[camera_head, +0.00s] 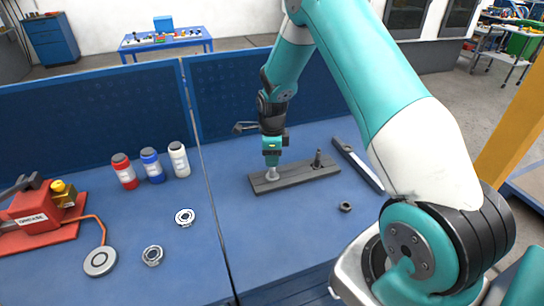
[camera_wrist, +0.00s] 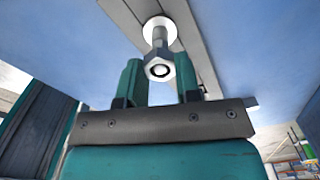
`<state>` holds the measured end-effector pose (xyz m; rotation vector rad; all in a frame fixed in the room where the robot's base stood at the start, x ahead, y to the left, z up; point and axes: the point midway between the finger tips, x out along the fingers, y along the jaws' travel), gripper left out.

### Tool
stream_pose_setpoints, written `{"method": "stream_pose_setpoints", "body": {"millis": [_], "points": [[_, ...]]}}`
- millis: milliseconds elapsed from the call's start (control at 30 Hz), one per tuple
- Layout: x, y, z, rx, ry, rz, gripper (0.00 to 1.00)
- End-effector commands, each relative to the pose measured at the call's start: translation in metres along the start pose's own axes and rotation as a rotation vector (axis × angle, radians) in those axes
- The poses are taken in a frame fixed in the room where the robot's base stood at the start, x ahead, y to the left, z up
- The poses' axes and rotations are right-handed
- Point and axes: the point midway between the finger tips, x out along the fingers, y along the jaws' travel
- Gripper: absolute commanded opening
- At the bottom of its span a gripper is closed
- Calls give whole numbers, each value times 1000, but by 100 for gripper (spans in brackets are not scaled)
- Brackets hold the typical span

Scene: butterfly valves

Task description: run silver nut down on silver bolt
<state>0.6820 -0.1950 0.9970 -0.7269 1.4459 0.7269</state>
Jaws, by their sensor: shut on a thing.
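My gripper (camera_head: 272,160) points down over the left end of a dark grey bar (camera_head: 296,178) on the blue bench. In the wrist view, my gripper (camera_wrist: 159,80) is shut on the silver nut (camera_wrist: 158,68), a hex nut between its two teal fingers. The silver bolt (camera_wrist: 160,42) is in line with the nut, with a stretch of shank showing between the nut and a pale round washer or flange (camera_wrist: 151,27) at its base. The bolt's base (camera_head: 271,174) also shows under my gripper in the head view. I cannot tell how far the threads are engaged.
A dark bolt (camera_head: 318,159) stands at the bar's right end. A dark nut (camera_head: 345,207) lies in front of it, and a long grey tool (camera_head: 358,165) lies to the right. A washer (camera_head: 185,216), another nut (camera_head: 152,256), bottles (camera_head: 151,165) and a red grease unit (camera_head: 42,217) are left.

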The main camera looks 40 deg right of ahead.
Motion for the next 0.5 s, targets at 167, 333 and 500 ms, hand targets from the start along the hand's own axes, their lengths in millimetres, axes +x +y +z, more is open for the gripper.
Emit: {"method": "stream_pose_setpoints", "body": {"millis": [167,333,500], "points": [[0,-1,0,301,1,-1,0],[0,-1,0,490,1,-1,0],[0,-1,0,501,0,-1,61]]}}
